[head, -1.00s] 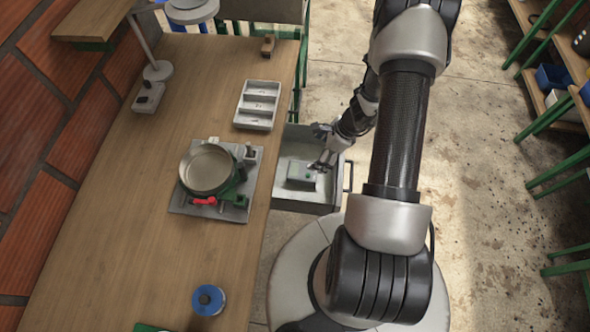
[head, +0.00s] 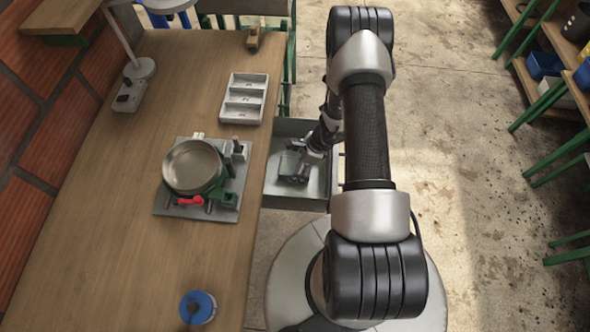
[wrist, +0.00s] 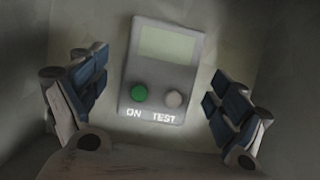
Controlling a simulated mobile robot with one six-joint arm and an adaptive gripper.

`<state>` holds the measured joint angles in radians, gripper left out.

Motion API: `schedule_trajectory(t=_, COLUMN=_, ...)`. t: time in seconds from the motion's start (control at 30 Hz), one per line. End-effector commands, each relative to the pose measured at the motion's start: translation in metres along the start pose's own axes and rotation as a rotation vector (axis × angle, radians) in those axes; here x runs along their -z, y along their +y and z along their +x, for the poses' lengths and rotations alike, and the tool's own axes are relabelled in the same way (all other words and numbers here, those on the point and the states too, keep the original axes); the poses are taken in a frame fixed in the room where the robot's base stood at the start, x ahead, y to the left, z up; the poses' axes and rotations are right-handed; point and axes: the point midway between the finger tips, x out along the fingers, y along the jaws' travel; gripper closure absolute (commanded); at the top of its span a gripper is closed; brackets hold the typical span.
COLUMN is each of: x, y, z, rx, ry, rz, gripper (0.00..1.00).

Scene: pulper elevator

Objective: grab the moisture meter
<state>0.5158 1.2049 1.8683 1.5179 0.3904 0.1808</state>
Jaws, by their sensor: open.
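The moisture meter (wrist: 165,75) lies in the open drawer. In the wrist view it is a grey box with a pale screen, a green button, a grey button and the words ON and TEST. My gripper (wrist: 160,105) is open, with one blue-padded finger on each side of the meter and a gap to both. In the head view my gripper (head: 296,168) is down inside the drawer and hides most of the meter.
The drawer (head: 296,201) has grey walls and sticks out from the wooden workbench (head: 120,220). On the bench are a compartment tray (head: 243,98), a metal pan (head: 192,167) on a stand and a blue spool (head: 197,308). Open floor lies to the right.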

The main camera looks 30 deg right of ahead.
Motion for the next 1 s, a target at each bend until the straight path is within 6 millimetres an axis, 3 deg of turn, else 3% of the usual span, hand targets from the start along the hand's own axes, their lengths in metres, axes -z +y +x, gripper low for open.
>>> schedule_trajectory(t=0.1, x=0.0003, y=0.0004, z=0.0184, rx=-0.001, ry=0.000, rz=-0.001, gripper=0.10)
schedule_trajectory(t=0.37, x=-0.0008, y=-0.0002, z=0.0188, rx=0.001, ry=0.000, rz=0.000, gripper=0.11)
schedule_trajectory(t=1.0, x=-0.0007, y=-0.0001, z=0.0187, rx=0.000, ry=0.000, rz=0.000, gripper=0.54)
